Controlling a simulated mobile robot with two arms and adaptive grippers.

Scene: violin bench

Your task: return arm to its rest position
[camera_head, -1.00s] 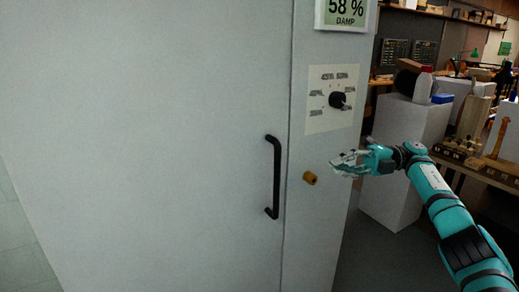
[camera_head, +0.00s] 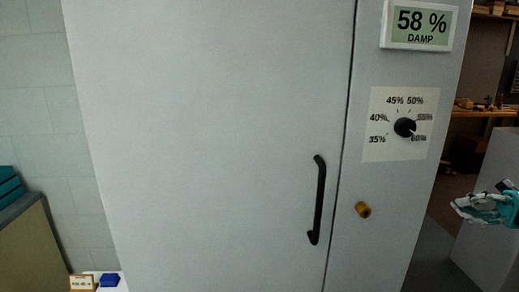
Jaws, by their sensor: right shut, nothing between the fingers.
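My right gripper (camera_head: 470,208) shows at the right edge of the head view, shut and empty. It is apart from the cabinet, to the right of the brass-coloured knob (camera_head: 363,209). Most of my right arm is outside the picture. The grey cabinet (camera_head: 220,130) fills the middle, its door shut, with a black upright handle (camera_head: 318,200). A black dial (camera_head: 405,127) on a pale scale plate points toward the 60% mark. The display (camera_head: 419,25) above it reads 58 % DAMP. My left gripper is not in view.
A pale pedestal (camera_head: 488,225) stands behind my right gripper. Shelves with small items (camera_head: 485,106) are at the back right. At the lower left are a small blue item (camera_head: 109,280), a small labelled block (camera_head: 81,283) and a brown panel (camera_head: 30,250). A tiled wall is behind.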

